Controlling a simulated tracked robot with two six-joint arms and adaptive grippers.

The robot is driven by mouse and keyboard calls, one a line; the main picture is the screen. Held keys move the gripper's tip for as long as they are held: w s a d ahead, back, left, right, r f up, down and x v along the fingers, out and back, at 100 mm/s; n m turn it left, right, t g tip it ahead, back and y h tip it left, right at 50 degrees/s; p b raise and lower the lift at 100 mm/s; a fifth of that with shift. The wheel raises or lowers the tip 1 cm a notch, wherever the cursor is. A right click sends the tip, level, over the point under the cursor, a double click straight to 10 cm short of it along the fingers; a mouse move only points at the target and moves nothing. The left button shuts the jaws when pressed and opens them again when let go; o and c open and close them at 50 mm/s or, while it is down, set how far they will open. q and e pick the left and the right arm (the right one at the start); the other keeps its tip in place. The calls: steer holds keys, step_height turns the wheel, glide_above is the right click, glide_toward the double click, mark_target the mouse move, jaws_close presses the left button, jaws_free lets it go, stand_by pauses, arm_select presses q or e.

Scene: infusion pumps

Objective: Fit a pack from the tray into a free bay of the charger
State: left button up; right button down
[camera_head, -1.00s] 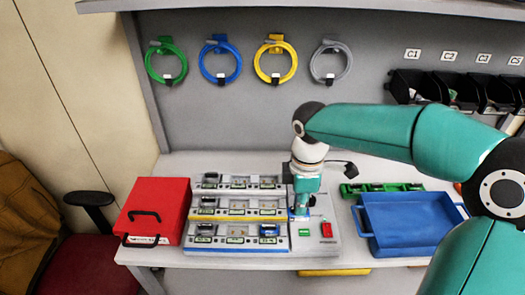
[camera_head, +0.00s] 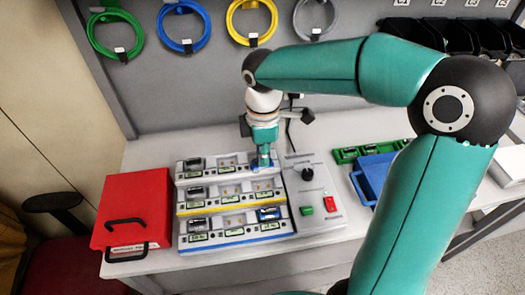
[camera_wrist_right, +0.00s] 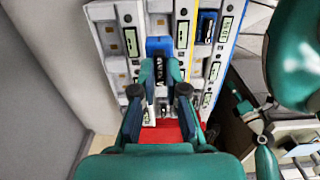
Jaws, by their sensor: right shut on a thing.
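The charger (camera_head: 180,210) has three stepped rows of bays, edged white, yellow and blue. My right gripper (camera_head: 263,163) is at the right end of its top row, pointing down. It is shut on a blue and black pack (camera_wrist_right: 158,50), seen between the fingers in the right wrist view. The fingers hide the pack's lower part, so I cannot tell whether it is seated. Dark packs sit in the left bays of the rows, and another blue pack (camera_head: 269,214) sits at the right of the blue row. The blue tray (camera_head: 366,184) is partly behind my right arm. My left gripper is not in view.
A panel with a black knob (camera_head: 308,174), green button (camera_head: 306,210) and red switch (camera_head: 329,203) adjoins the charger's right side. A red box (camera_head: 135,210) stands left. A green rack (camera_head: 345,155) is behind the tray. Coiled cables hang on the wall.

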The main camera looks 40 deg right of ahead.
steer(key=shift+s+f+b, duration=0.15)
steer(key=shift+f+b, duration=2.75)
steer(key=shift+f, duration=0.95)
steer(key=shift+f, duration=0.25)
steer(key=c, duration=1.2)
jaws_free()
steer(key=shift+o, duration=0.3)
steer(key=shift+r, duration=0.15)
